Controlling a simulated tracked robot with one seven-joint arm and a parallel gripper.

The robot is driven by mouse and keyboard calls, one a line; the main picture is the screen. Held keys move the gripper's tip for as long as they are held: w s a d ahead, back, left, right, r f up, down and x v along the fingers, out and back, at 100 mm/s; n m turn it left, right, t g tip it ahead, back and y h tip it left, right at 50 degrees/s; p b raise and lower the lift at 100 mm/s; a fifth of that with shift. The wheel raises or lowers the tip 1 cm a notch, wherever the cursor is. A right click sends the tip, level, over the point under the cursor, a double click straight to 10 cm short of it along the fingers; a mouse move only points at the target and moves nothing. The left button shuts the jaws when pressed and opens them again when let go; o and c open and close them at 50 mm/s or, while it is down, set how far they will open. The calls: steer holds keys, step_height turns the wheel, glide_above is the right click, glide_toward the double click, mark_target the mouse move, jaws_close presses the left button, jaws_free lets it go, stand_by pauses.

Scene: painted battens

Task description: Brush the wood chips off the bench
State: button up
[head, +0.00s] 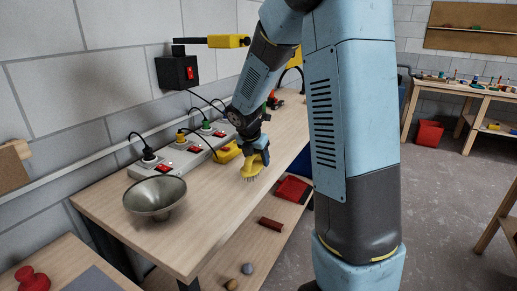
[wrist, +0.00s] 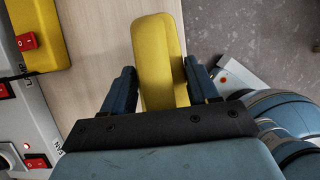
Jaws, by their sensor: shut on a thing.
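My gripper (head: 258,148) is shut on a yellow brush (head: 254,168) above the middle of the wooden bench (head: 222,195). The brush's bristles point down toward the bench top; I cannot tell whether they touch it. In the wrist view the brush's yellow back (wrist: 161,50) lies between the two blue-grey fingers of my gripper (wrist: 160,82). I cannot make out wood chips on the bench in either view. My arm hides part of the bench's far right side.
A metal bowl (head: 155,197) stands on the near left of the bench. A grey power strip (head: 180,148) with plugs and red switches runs along the wall, beside a yellow box (head: 228,153). A red tray (head: 292,189) and a dark red cylinder (head: 270,224) lie on the shelf below.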

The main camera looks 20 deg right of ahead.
steer(key=shift+r, duration=1.8)
